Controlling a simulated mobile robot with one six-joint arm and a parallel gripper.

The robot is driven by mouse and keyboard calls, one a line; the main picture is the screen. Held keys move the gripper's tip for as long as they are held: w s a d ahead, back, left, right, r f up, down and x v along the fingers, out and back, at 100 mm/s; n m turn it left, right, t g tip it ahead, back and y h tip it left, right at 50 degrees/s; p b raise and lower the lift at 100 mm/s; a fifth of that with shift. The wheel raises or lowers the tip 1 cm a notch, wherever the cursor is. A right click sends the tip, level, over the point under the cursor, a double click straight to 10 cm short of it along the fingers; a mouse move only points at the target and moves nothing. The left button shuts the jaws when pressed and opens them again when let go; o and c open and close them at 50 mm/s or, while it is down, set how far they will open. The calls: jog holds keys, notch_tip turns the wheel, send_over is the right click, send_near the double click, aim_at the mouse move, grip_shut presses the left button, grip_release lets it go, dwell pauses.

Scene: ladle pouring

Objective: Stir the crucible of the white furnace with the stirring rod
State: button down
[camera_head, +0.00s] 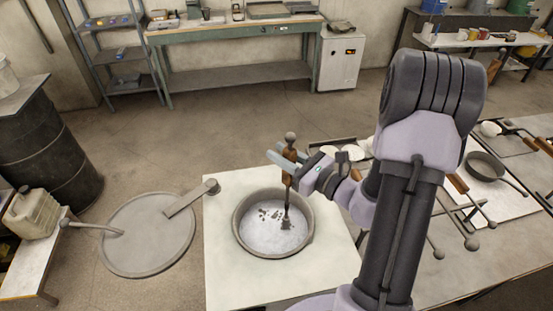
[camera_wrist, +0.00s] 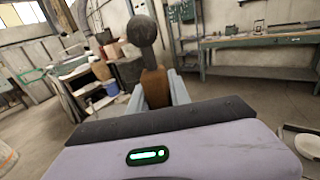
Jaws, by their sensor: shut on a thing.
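The white furnace (camera_head: 225,275) has a white square top with a round grey crucible (camera_head: 237,233) set in it. The crucible holds silvery melt with dark specks on its surface. My gripper (camera_head: 285,163) is shut on the brown handle of the stirring rod (camera_head: 287,204), above the crucible. The rod stands nearly upright, ball end up, with its dark lower end inside the crucible at the melt, right of its middle. In the wrist view, the rod's handle (camera_wrist: 155,88) sits between the fingers, with the dark ball above it. How deep the rod reaches is hidden.
A round grey lid (camera_head: 150,247) with an arm is swung out left of the crucible. Ladles and a pan (camera_head: 485,166) lie on the right-hand table. A black drum (camera_head: 55,150) and a canister (camera_head: 32,213) stand at the far left. Behind is open floor.

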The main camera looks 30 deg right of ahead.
jog(key=w+a, duration=0.6)
dwell(0.7)
notch_tip(320, 180, up, 16)
jog(key=p, duration=1.2)
dwell(0.4)
jog(key=shift+s, duration=0.1)
dwell(0.3)
